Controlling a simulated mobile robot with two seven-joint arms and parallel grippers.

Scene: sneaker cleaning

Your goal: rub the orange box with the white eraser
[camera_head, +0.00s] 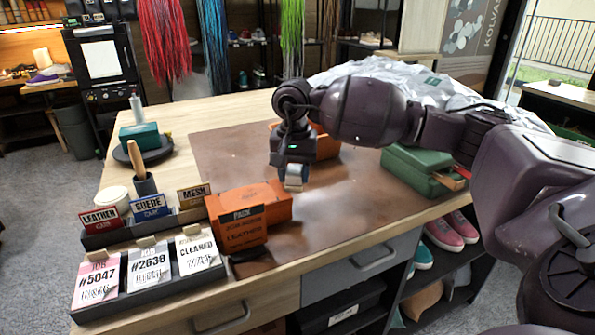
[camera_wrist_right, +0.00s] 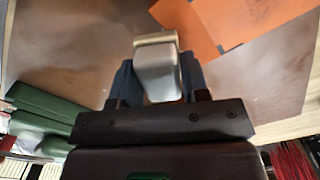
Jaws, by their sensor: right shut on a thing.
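The orange box (camera_head: 262,205) sits on the brown mat near the table's front edge, with a dark label reading "PACK" on its front. It also shows at the top of the right wrist view (camera_wrist_right: 212,28). My right gripper (camera_head: 293,172) is shut on the white eraser (camera_head: 294,183), a pale block with a tan end. In the right wrist view the eraser (camera_wrist_right: 160,78) sits between the fingers. The eraser is held above the mat, to the right of the box and apart from it. My left gripper is not in view.
A second orange box (camera_head: 327,148) stands behind my right gripper, partly hidden. A green box (camera_head: 420,170) lies at the mat's right. A black tray (camera_head: 150,292) with job cards and small leather, suede and mesh signs stands front left. The mat (camera_head: 335,210) between is clear.

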